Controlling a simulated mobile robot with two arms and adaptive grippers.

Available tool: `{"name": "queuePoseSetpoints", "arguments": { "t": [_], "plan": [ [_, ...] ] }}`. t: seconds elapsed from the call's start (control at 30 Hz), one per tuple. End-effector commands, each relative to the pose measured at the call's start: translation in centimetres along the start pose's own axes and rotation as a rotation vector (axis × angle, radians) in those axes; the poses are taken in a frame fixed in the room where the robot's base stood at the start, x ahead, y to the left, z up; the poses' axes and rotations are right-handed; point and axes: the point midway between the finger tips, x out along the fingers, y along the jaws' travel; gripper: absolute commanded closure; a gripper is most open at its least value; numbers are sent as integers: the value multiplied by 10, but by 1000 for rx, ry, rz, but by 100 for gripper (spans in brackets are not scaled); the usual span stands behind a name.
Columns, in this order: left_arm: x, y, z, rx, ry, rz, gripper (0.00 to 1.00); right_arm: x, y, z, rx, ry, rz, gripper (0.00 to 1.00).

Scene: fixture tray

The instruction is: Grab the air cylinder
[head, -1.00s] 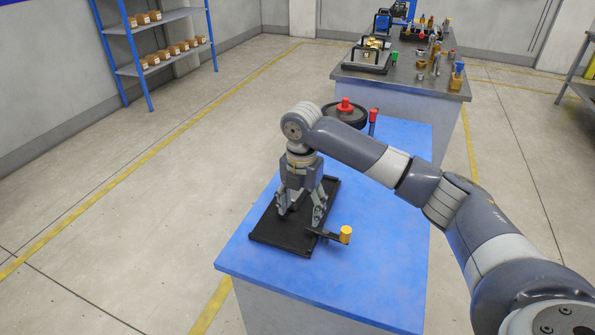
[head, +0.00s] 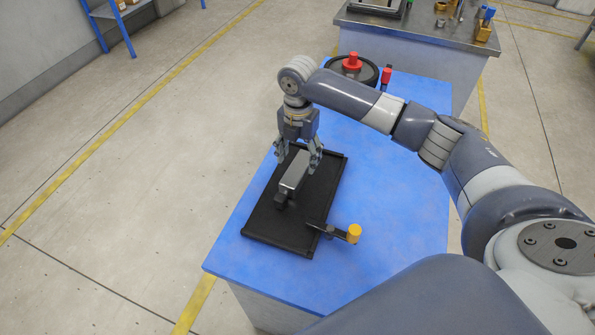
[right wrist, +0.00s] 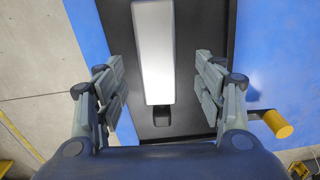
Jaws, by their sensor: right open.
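The air cylinder (head: 293,176) is a grey, block-like body with a dark end piece. It lies lengthwise in the black tray (head: 262,232) on the blue-topped table. My right gripper (head: 298,158) is open above the far end of the cylinder, pointing down. In the right wrist view, the cylinder (right wrist: 153,55) shows pale between the two open fingers of the right gripper (right wrist: 157,82), with gaps on both sides. The fingers do not touch it there. My left gripper is not in view.
A black clamp with a yellow knob (head: 354,233) sits at the tray's right edge. A round black part with a red knob (head: 352,62) and a red-topped peg (head: 386,76) stand at the table's back. The blue top (head: 390,170) right of the tray is clear.

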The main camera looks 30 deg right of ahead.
Motion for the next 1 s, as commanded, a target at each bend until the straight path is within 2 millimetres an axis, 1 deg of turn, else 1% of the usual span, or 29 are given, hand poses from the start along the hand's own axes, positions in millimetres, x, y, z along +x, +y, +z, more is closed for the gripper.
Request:
{"name": "queuePoseSetpoints", "arguments": {
  "t": [0.07,0.23,0.33,0.47,0.67,0.77,0.8,0.87,0.9,0.93,0.97,1.0],
  "plan": [
    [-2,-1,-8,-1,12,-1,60,6,0,0,1,1,-2,37],
    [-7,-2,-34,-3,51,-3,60,31,2,1,0,2,-3,37],
    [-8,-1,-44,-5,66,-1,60,45,2,1,0,1,-2,37],
    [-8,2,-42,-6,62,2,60,53,2,2,0,0,0,37],
    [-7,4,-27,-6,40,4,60,53,2,2,0,0,0,37],
    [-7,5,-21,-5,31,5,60,53,2,2,0,0,0,57],
    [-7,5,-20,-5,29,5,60,53,2,2,0,0,0,66],
    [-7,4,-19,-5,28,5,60,53,2,2,0,0,0,80],
    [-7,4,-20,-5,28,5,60,53,2,2,0,0,0,89],
    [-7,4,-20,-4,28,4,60,53,2,2,0,0,0,96],
    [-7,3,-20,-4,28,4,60,53,2,2,0,0,-1,100],
    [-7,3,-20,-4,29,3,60,51,3,2,0,-1,3,100]
  ]
}}
